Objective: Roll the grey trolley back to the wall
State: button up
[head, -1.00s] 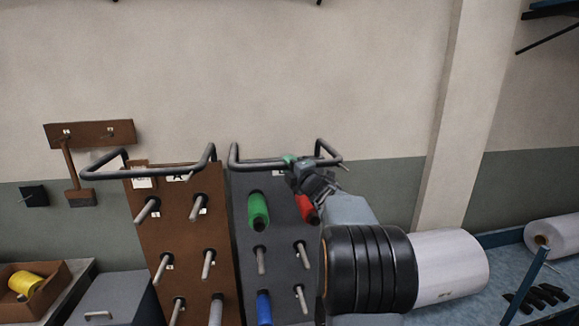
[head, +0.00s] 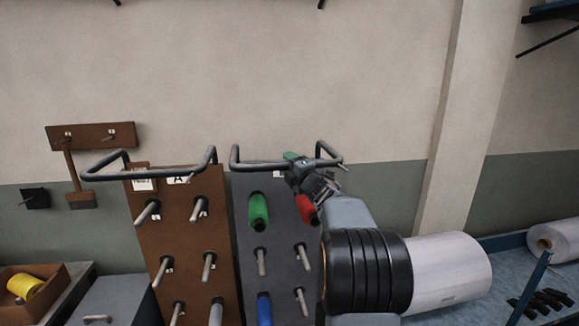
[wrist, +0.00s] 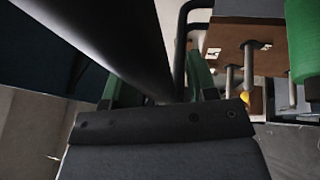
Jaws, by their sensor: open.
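The grey trolley (head: 277,215) is an upright dark grey peg panel with a black tube handle (head: 262,162) along its top, standing near the wall (head: 300,80). It carries a green spool (head: 258,210), a red spool (head: 306,208) partly hidden by my arm, and a blue spool (head: 264,308). My gripper (head: 299,164) is at the right part of this handle. In the wrist view, the green fingers of my gripper (wrist: 156,88) are spread, with a dark bar (wrist: 115,45) running between them. I cannot tell if either finger touches it. The trolley's wheels are out of view.
A brown trolley (head: 172,240) with its own black handle (head: 150,171) stands close on the left. A grey box (head: 112,297) and a brown tray (head: 50,272) with a yellow spool are at lower left. A blue bench (head: 500,290) with a white roll (head: 560,243) is at right.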

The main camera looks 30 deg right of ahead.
jog(key=s+f+b, duration=0.2)
jog(key=s+b, duration=0.2)
jog(key=s, duration=0.9)
jog(key=shift+s+d+f+b, duration=0.2)
jog(key=shift+s+f+b, duration=0.05)
jog(key=shift+s+b, duration=0.1)
jog(key=shift+w, duration=0.1)
